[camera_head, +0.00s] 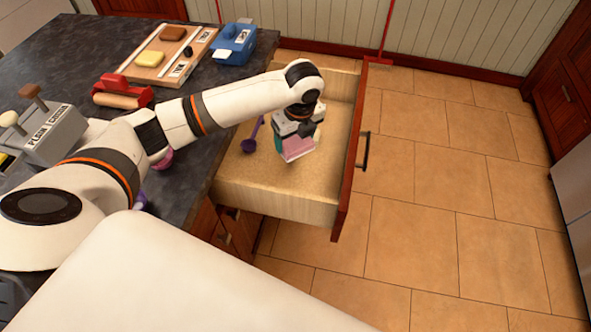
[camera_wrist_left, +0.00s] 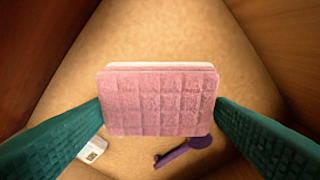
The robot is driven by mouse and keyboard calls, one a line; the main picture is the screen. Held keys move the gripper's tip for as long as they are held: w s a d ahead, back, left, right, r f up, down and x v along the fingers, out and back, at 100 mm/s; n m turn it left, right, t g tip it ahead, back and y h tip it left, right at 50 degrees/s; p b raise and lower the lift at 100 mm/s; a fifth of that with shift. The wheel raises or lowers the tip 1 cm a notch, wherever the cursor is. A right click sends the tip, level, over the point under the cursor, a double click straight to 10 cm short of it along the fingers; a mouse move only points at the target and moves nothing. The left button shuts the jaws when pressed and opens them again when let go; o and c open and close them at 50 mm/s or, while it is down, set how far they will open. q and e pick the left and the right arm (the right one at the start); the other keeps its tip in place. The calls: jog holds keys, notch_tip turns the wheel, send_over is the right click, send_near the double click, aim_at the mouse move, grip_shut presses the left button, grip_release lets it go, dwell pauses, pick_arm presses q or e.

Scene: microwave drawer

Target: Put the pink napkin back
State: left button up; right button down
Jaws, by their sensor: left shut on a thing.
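The pink napkin (camera_head: 297,149) is a folded, waffle-textured cloth with a paler layer along one edge. In the left wrist view the pink napkin (camera_wrist_left: 160,100) sits between the two green fingers. My left gripper (camera_head: 296,140) is shut on it, inside the open wooden drawer (camera_head: 280,205). Bare drawer floor shows around the napkin; I cannot tell whether it touches that floor. My right gripper is not in view.
A purple spoon (camera_head: 250,140) lies in the drawer, also seen in the left wrist view (camera_wrist_left: 182,151) near a small white labelled item (camera_wrist_left: 92,149). The dark countertop (camera_head: 75,50) holds a wooden board (camera_head: 150,68), a blue box (camera_head: 234,43) and a red roller (camera_head: 122,92). The tiled floor right of the drawer is clear.

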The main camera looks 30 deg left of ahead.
aim_at(298, 145)
pick_arm(q)
notch_tip(298, 145, down, 10)
jog(key=shift+s+r, duration=0.1)
jog(key=shift+r, duration=0.1)
dwell(0.3)
jog(key=o, duration=0.9)
jog(key=shift+f, duration=0.1)
jog(key=r, duration=0.4)
jog(key=d+r, duration=0.1)
jog(key=r, duration=0.3)
jog(key=s+r, duration=0.1)
jog(key=r, duration=0.3)
jog(key=shift+d+r, duration=0.1)
jog(key=shift+d, duration=0.2)
jog(key=shift+p, duration=0.3)
